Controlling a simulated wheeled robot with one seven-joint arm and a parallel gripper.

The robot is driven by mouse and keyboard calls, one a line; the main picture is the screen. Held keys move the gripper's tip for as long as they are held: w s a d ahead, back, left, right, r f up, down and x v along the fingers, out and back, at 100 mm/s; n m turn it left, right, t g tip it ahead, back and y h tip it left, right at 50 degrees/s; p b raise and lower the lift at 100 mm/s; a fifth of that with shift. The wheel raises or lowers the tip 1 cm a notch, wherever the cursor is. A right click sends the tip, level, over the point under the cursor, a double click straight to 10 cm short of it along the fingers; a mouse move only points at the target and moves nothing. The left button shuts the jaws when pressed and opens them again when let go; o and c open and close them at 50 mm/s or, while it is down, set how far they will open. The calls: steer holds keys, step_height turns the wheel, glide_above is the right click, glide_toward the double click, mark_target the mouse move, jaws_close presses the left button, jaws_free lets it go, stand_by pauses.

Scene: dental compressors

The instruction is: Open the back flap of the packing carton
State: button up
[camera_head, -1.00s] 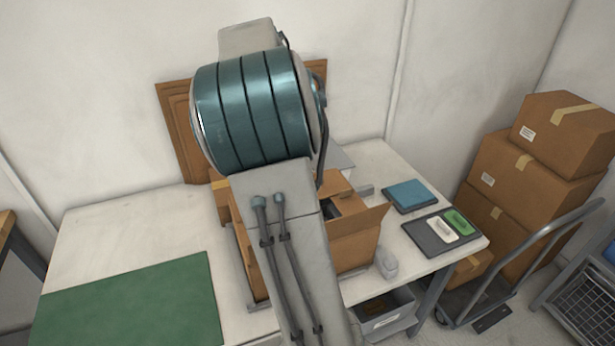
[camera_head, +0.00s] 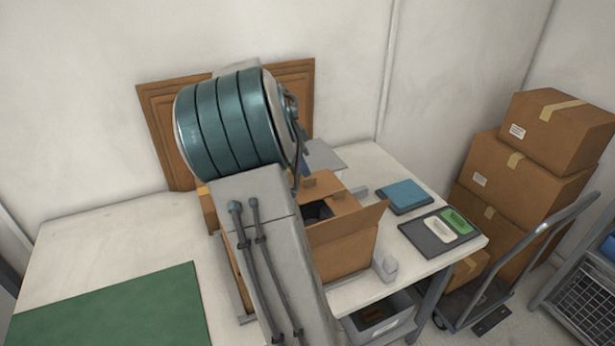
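The brown packing carton (camera_head: 345,252) stands on the white table, partly hidden behind my arm. Its right-hand flap (camera_head: 350,224) stands up and leans outward. A strip of dark interior (camera_head: 318,211) shows between this flap and brown cardboard (camera_head: 326,188) at the back of the carton. I cannot tell for certain how far the back flap is raised. My arm covers the carton's left part. My gripper is hidden behind my arm, so its fingers and any contact with the carton cannot be seen.
On the white table (camera_head: 95,238) lie a green mat (camera_head: 110,308), a blue pad (camera_head: 404,196) and a dark tray (camera_head: 425,238) with green and white items. Flat brown boards (camera_head: 158,110) lean on the wall. Stacked boxes (camera_head: 525,175) stand on a cart at right. A grey bin (camera_head: 380,318) sits below.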

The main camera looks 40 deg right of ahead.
steer(key=shift+x, duration=2.65)
jaws_close()
